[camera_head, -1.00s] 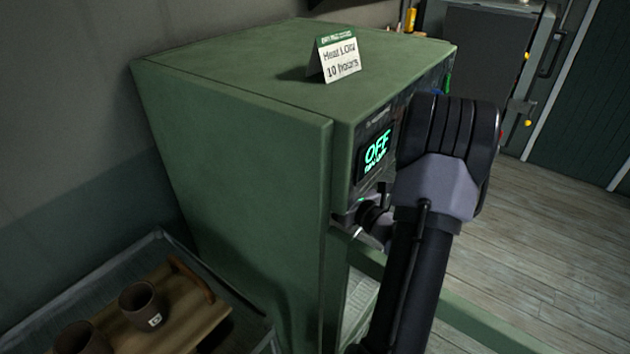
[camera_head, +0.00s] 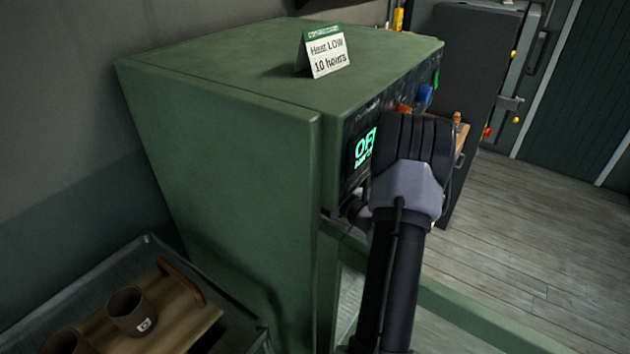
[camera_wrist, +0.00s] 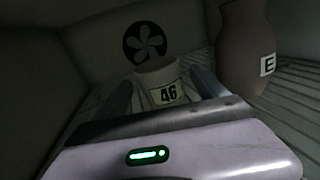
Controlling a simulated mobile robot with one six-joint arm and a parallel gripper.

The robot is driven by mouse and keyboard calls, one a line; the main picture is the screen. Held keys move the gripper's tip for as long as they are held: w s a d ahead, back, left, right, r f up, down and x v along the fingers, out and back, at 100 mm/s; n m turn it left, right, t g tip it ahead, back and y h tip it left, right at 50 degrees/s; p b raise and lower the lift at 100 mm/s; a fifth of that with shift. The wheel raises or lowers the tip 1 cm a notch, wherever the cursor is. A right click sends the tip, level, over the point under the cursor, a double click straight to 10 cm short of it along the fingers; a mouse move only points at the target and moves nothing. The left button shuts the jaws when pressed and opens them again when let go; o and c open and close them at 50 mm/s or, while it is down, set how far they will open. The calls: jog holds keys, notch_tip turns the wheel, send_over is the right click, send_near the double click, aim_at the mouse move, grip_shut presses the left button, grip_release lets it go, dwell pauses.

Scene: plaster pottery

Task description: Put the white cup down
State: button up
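A white cup (camera_wrist: 160,84) with a "46" label stands upright between the two fingers of my gripper (camera_wrist: 160,88) in the dim wrist view. The fingers lie along its left and right sides and appear to close on it. My gripper and the cup are inside a chamber with slatted racks. The palm hides the cup's lower part, so I cannot tell whether its base touches the rack (camera_wrist: 298,95). In the head view the green cabinet (camera_head: 220,140) hides my gripper and the cup.
A tall brownish vase (camera_wrist: 243,45) labelled "E" stands close to the right of the cup. A round fan vent (camera_wrist: 145,42) is on the wall behind. Outside, a brown cup (camera_head: 131,310) sits on a wooden tray (camera_head: 190,325). A sign (camera_head: 323,52) stands on the cabinet.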

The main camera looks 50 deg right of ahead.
jog(key=shift+r, duration=0.15)
jog(key=shift+s+r, duration=0.1)
jog(key=shift+s, duration=0.2)
jog(key=s, duration=0.3)
jog(key=s+a, duration=0.1)
jog(key=s, duration=0.3)
jog(key=s+a, duration=0.1)
jog(key=s, duration=0.3)
jog(key=shift+s+a, duration=0.1)
jog(key=shift+s, duration=0.05)
